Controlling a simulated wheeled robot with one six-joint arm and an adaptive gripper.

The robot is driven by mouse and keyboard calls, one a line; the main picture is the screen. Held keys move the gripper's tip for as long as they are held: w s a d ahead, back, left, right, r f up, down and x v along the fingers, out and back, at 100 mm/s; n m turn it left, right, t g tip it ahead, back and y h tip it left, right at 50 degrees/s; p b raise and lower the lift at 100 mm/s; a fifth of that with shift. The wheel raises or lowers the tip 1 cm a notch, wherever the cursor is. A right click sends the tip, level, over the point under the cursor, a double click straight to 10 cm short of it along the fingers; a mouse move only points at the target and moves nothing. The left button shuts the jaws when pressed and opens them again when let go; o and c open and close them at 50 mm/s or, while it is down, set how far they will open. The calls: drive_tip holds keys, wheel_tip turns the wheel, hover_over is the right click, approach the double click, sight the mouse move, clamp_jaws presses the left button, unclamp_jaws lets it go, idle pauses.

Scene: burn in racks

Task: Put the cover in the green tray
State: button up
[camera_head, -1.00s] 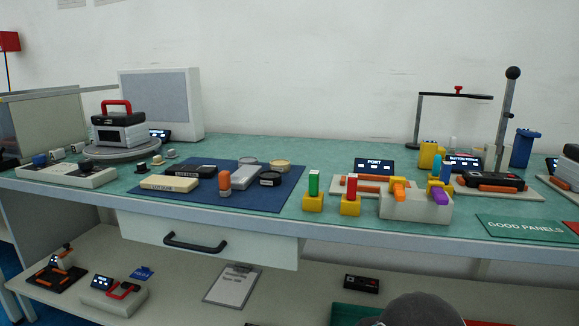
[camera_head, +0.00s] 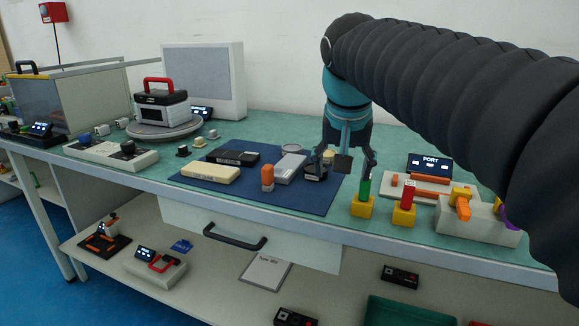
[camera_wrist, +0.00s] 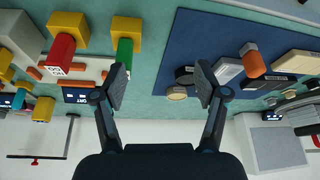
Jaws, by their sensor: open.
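I cannot tell for sure which item is the cover, as the labels are too small to read. Candidates on the blue mat (camera_head: 312,200) include a flat cream block (camera_head: 210,173), a black block (camera_head: 233,157), a grey block (camera_head: 290,168) and a round black piece (camera_wrist: 184,75). My gripper (camera_head: 345,176) is open and empty above the mat's right end, pointing down. The green tray (camera_head: 405,314) is on the lower shelf, cut off by the picture's bottom edge.
An orange-topped peg (camera_head: 267,178) stands on the mat. Yellow blocks with a green peg (camera_head: 364,188) and a red peg (camera_head: 408,195) stand close to my gripper's right. The bench edge and drawer (camera_head: 250,235) overhang the shelf. A controller (camera_head: 400,276) lies behind the tray.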

drive_tip(key=w+a+r+m, duration=0.1)
drive_tip(key=w+a+r, duration=0.3)
drive_tip(key=w+a, duration=0.3)
drive_tip(key=m+h, duration=0.1)
approach(284, 168)
drive_tip(key=b+x, duration=0.3)
drive_tip(key=x, duration=0.5)
drive_tip(key=shift+f, duration=0.4)
drive_tip(key=c, duration=1.2)
drive_tip(key=shift+o, duration=0.2)
drive_tip(key=shift+r, duration=0.15)
drive_tip(key=shift+r, duration=0.6)
drive_tip(key=r, duration=0.1)
drive_tip(key=d+r+p, duration=0.1)
drive_tip(key=r, duration=0.1)
drive_tip(key=shift+s+r, duration=0.1)
drive_tip(key=shift+r, duration=0.05)
drive_tip(key=s+d+r, duration=0.2)
drive_tip(key=d+r, duration=0.4)
drive_tip(key=d, duration=0.4)
drive_tip(key=shift+s+p, duration=0.3)
drive_tip(key=shift+s, duration=0.1)
